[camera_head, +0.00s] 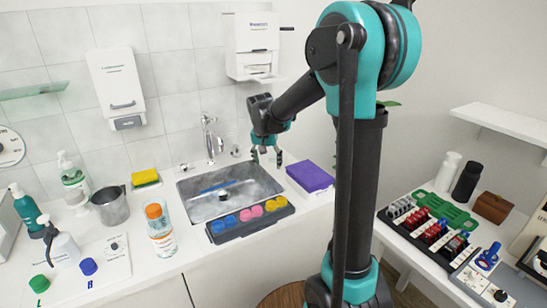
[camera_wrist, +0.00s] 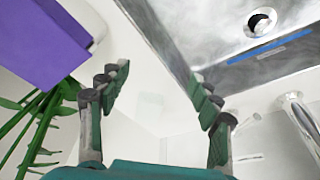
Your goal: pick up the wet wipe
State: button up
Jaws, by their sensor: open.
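A faint pale patch (camera_wrist: 151,106) lies on the white counter in the wrist view, between and beyond my fingers. It may be the wet wipe, but it barely stands out and I cannot tell for sure. I cannot make out a wipe in the head view. My gripper (camera_head: 266,157) is open and empty, pointing down over the counter at the back right of the sink. In the wrist view its two green fingers (camera_wrist: 160,80) are spread apart and touch nothing that I can see.
The metal sink (camera_head: 262,184) holds a blue strip (camera_wrist: 270,48). The faucet (camera_head: 210,138) rises behind it. A purple block (camera_head: 310,176) lies right of the sink, and a dark tray (camera_head: 222,237) with coloured pieces spans its front. The counter between sink and block looks clear.

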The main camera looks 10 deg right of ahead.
aim_at(275, 155)
jog(key=w+d, duration=0.1)
jog(key=w, duration=0.1)
jog(key=w+d, duration=0.1)
jog(key=w, duration=0.1)
jog(key=w+d, duration=0.1)
jog(key=w, duration=0.3)
jog(key=w+d, duration=0.1)
jog(key=w, duration=0.1)
jog(key=shift+w+d, duration=0.25)
jog(key=shift+w, duration=0.05)
jog(key=shift+x, duration=1.15)
jog(key=shift+f, duration=0.35)
jog(key=c, duration=0.9)
